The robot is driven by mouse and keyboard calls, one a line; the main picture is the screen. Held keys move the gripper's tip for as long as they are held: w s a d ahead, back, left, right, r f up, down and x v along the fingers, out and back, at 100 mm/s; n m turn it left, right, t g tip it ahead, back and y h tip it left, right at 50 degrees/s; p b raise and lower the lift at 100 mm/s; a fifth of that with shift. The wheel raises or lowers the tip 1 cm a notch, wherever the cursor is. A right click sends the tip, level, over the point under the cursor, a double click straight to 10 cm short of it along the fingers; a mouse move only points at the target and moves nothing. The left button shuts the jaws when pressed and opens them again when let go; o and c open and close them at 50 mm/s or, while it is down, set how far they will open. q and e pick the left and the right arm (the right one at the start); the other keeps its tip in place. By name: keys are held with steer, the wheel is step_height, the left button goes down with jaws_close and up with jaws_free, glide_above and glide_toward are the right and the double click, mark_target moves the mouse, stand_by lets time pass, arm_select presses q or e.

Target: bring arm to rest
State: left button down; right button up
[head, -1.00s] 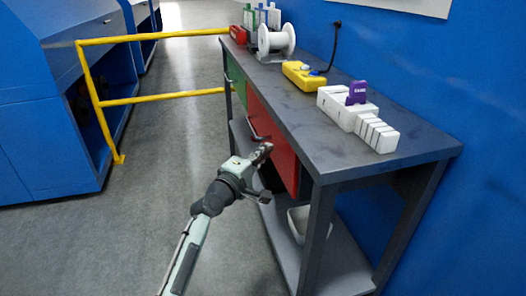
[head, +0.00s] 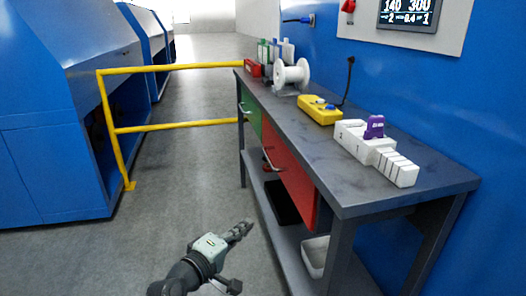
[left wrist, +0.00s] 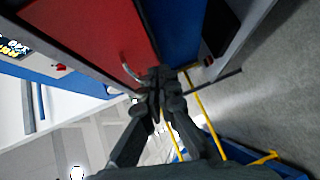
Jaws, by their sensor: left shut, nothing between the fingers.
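My left arm comes in from the bottom of the head view. Its gripper (head: 240,230) is in the air over the floor, left of the workbench (head: 330,160), with nothing in it. In the left wrist view the gripper (left wrist: 158,78) has its fingers together and is empty. The red drawer front (left wrist: 85,35) of the bench shows close by in that view. My right gripper does not show in either view.
A yellow rail (head: 180,68) and blue machines (head: 60,130) stand at the left. On the bench are a white spool (head: 291,76), a yellow box (head: 320,110) and a white slotted block (head: 370,150) with a purple piece (head: 374,127). The lower shelf holds a white bin (head: 314,256). Grey floor is clear.

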arm_select(q)
steer(key=s+a+f+m+g+y, duration=0.25)
steer(key=s+a+f, duration=0.35)
steer(key=f, duration=0.5)
steer(key=s+a+f+m+g+y, duration=0.2)
steer(key=s+a+f+m+g, duration=0.15)
steer(key=s+f, duration=0.55)
steer(key=s+a+f+m+g+y, duration=0.5)
steer(key=s+a+f, duration=0.5)
steer(key=s, duration=0.4)
steer(key=shift+s+a+f+m, duration=0.15)
steer(key=shift+s+a+m, duration=0.15)
steer(key=shift+a, duration=0.45)
